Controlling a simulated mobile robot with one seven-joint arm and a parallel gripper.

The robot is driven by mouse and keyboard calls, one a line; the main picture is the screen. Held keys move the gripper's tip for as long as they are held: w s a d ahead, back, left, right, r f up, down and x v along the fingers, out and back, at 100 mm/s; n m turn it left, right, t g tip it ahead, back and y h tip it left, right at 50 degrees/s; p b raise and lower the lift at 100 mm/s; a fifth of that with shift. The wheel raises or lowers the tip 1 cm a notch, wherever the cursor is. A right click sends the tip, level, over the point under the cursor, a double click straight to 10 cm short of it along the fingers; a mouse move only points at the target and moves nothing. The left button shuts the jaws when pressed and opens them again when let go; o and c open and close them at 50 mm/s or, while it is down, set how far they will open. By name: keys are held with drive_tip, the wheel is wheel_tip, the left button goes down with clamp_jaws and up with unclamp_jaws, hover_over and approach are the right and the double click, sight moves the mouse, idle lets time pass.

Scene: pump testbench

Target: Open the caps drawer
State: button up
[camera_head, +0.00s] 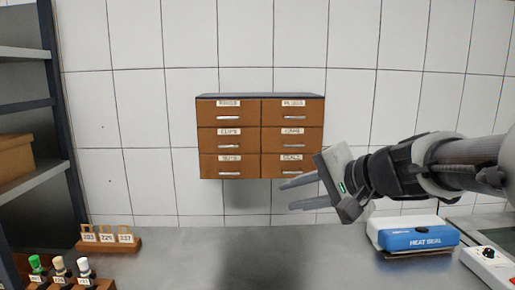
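A brown wooden drawer cabinet (261,136) with a dark top hangs on the tiled wall, in two columns of three drawers. The caps drawer (293,138) appears to be the middle one in the right column; its small label looks like "CAPS". It has a silver bar handle (292,145) and is shut, flush with the others. My gripper (286,195) is open and empty, with its two fingers apart and pointing left. In the picture it is below the lower right drawer, apart from the caps handle.
The other drawers, including PLUGS (293,110) above and SEALS (290,166) below, are shut. A blue "HEAT SEAL" box (418,239) stands on the grey bench at right. Numbered wooden holders (108,245) and capped bottles (60,268) stand at left, beside shelving. The bench middle is clear.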

drive_tip(key=w+d+r+m+t+h, duration=0.1)
drive_tip(key=w+d+r+m+t, duration=0.45)
drive_tip(key=w+d, duration=0.55)
drive_tip(key=p, duration=0.1)
approach(296, 146)
drive_tip(key=shift+g, duration=0.25)
drive_tip(key=x, duration=0.8)
drive_tip(key=shift+w+r, duration=0.15)
drive_tip(key=shift+w, duration=0.15)
clamp_jaws()
